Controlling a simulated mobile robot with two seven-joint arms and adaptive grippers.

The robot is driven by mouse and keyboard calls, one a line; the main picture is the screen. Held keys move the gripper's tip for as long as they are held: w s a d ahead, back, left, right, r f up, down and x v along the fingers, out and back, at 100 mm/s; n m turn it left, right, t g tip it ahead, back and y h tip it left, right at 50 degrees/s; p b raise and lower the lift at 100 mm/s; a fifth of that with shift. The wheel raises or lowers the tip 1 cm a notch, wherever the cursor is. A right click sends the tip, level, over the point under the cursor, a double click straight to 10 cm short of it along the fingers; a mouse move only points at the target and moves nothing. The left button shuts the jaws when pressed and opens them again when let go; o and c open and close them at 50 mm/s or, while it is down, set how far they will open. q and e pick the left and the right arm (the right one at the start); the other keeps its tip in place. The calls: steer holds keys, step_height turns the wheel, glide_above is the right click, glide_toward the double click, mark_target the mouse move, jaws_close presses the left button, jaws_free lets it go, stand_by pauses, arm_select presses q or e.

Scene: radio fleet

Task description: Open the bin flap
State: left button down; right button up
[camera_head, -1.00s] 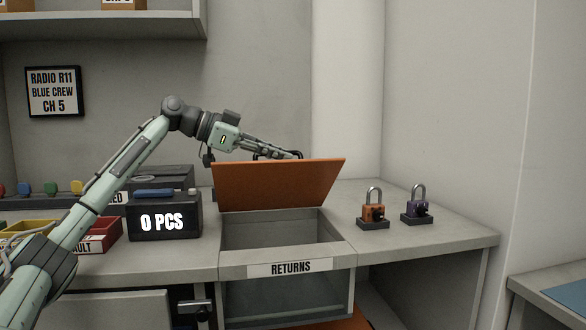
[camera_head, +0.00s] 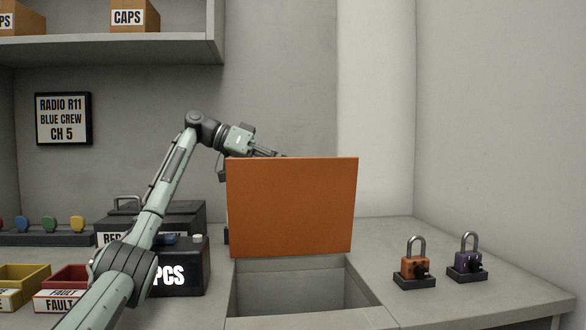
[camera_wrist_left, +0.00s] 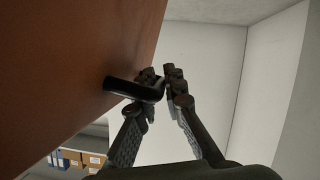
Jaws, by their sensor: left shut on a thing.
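The orange bin flap (camera_head: 292,205) stands raised, close to upright, at the back of the rectangular bin opening (camera_head: 300,288) in the counter. My left arm reaches behind the flap, and my left gripper (camera_head: 279,156) is at its top edge, with the fingertips mostly hidden by it. In the left wrist view, the orange flap (camera_wrist_left: 75,60) carries a black bar handle (camera_wrist_left: 122,88). My left gripper (camera_wrist_left: 165,85) is shut on this handle. My right gripper is not in view.
An orange padlock (camera_head: 417,268) and a purple padlock (camera_head: 468,262) stand on the counter right of the opening. A black counter box (camera_head: 185,268), a red tray (camera_head: 66,282) and a yellow tray (camera_head: 22,285) are at the left. A shelf (camera_head: 110,48) overhangs the upper left.

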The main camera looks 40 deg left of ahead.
arm_select(q)
steer(key=shift+w+a, duration=0.1)
steer(key=shift+a, duration=0.05)
stand_by(0.3)
steer(key=c, duration=1.9)
jaws_free()
steer(key=v, duration=1.2)
